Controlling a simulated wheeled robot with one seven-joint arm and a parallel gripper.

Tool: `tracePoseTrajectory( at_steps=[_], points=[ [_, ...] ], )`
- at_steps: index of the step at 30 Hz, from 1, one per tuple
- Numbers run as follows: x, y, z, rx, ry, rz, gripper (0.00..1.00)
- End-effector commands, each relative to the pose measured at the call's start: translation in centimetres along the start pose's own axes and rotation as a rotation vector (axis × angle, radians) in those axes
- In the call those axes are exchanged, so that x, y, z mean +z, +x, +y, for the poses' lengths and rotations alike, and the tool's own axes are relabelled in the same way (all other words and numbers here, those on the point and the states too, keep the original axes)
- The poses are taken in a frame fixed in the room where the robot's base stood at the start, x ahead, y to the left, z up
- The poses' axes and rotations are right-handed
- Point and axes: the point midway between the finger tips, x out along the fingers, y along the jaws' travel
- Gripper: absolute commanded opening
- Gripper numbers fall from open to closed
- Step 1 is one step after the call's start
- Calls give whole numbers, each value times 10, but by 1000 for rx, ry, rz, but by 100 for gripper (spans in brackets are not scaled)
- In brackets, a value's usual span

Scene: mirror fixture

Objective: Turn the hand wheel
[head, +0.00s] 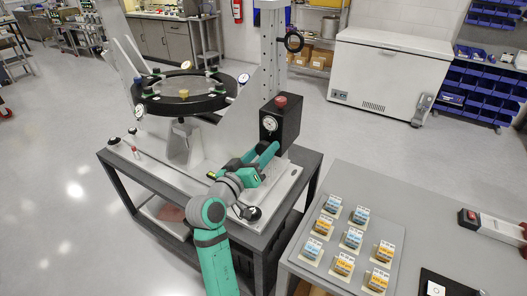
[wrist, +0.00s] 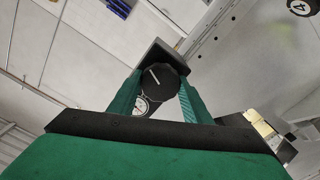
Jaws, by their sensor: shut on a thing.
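My gripper (head: 268,150) reaches the black box (head: 287,121) on the mirror fixture's base. In the wrist view, a black faceted hand wheel (wrist: 166,80) with a white line on its face sits between the two green fingers of my gripper (wrist: 160,92). The fingers are shut on its sides. The white line slants, its upper end to the left. In the head view, my fingers and arm hide the wheel.
The box carries a red button (head: 281,101) and a white dial gauge (head: 270,124). The fixture's black ring (head: 207,102) stands to the left. A grey table (head: 447,232) with several small labelled blocks is at right. A white freezer (head: 388,75) stands behind.

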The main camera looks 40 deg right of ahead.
Motion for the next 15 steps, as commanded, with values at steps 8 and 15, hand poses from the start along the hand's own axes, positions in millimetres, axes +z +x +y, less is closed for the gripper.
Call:
tracePoseTrajectory(
  at_steps=[8, 15],
  points=[
    [0, -1, 1, 4, -260, 0, 22],
    [0, -1, 0, 4, -488, -1, 22]
  ],
)
